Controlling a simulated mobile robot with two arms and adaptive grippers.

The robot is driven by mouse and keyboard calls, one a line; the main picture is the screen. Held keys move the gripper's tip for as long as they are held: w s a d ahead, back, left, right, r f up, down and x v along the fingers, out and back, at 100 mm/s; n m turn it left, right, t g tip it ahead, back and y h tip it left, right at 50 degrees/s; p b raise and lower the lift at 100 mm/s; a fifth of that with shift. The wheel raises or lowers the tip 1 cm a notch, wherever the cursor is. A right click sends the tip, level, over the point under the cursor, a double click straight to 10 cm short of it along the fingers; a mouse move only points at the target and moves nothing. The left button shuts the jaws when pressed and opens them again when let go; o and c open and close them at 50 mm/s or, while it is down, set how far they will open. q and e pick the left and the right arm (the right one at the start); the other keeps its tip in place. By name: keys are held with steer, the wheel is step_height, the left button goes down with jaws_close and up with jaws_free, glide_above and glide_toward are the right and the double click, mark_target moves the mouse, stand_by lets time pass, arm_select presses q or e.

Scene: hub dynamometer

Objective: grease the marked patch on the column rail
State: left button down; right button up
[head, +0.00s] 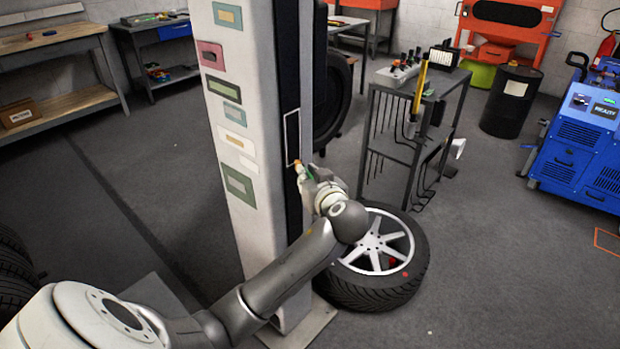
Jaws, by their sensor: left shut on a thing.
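The white column (248,240) stands left of centre, with a dark vertical rail (287,60) on its right side. The marked patch (292,132) is a thin pale outlined rectangle on that rail. My left gripper (306,173) is at the rail, by the lower end of the patch. It is shut on a small tool (299,166) with a pale, orange-tinged end and a bit of green. The tool's end is close to the rail; I cannot tell whether it touches. Much of the tool is hidden by the gripper. My right gripper is not in view.
A grey cart (398,150) with tools stands right of the column. A black drum (511,102) and a blue machine (580,150) are farther right. The floor at front right is clear.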

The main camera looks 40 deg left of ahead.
arm_select(q)
steer(key=shift+a, duration=0.35)
steer(key=shift+d+r+p, duration=0.1)
steer(key=shift+r+p, duration=2.2)
steer(key=shift+r, duration=0.45)
step_height(320, 180, up, 9)
steer(key=p, duration=0.7)
steer(key=shift+f, duration=0.1)
steer(key=shift+f+b, duration=5.55)
steer(key=shift+f, duration=1.65)
